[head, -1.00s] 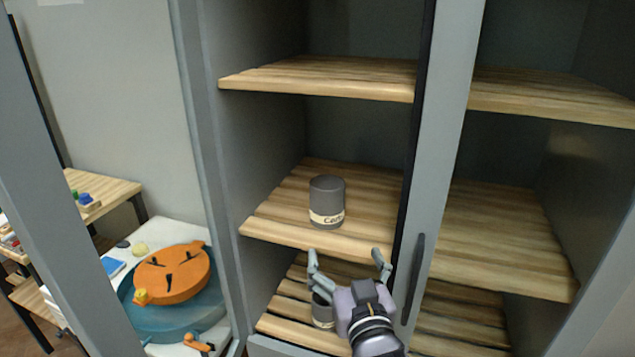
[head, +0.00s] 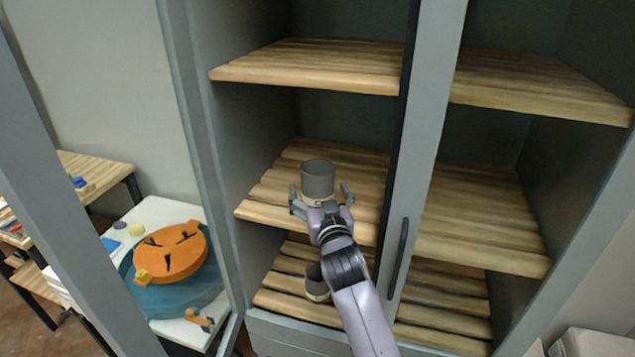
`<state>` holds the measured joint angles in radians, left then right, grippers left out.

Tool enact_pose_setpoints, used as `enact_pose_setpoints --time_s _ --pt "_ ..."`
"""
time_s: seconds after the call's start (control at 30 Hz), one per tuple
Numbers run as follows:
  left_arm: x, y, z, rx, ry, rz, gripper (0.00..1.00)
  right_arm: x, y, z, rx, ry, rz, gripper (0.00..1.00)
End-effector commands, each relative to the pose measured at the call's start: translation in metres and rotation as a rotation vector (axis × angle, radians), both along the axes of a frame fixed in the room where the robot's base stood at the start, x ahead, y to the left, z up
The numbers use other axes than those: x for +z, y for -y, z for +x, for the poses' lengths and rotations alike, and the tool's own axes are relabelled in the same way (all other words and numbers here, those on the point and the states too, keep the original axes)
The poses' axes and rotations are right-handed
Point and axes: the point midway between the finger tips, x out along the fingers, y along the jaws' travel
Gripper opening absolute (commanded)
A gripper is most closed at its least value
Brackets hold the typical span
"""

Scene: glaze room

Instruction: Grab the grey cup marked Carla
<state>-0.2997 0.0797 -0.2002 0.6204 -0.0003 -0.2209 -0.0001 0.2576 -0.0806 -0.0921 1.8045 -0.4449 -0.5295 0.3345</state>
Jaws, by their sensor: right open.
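A grey cup (head: 318,177) with a cream label band stands upright on the middle wooden shelf of the cabinet. Most of its label is hidden behind my gripper; the writing cannot be read now. My right gripper (head: 320,196) is open, with one finger to the left and one to the right of the cup's lower part. I cannot tell whether the fingers touch it. A second grey cup (head: 316,283) sits on the slatted shelf below, partly hidden by my right arm. My left gripper is not in view.
The cabinet's door frame and dark handle (head: 399,258) stand close to the right of my arm. The upper shelf (head: 310,70) is above the cup. At left, an orange round object (head: 172,254) lies on a blue disc on a white table.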

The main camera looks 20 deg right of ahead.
Motion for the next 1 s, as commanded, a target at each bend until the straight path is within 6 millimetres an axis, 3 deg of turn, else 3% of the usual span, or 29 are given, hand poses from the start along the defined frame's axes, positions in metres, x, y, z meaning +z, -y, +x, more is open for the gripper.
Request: enact_pose_setpoints --time_s 0.2,0.47,1.0 --pt "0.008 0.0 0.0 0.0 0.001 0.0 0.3 0.001 0.002 0.021 0.0 0.0 0.0 0.86" --pt "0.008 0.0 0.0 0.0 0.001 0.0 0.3 0.0 0.003 0.022 0.0 0.0 0.0 0.85" --pt "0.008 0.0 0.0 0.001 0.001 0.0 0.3 0.0 0.002 0.022 0.0 0.0 0.0 0.49"
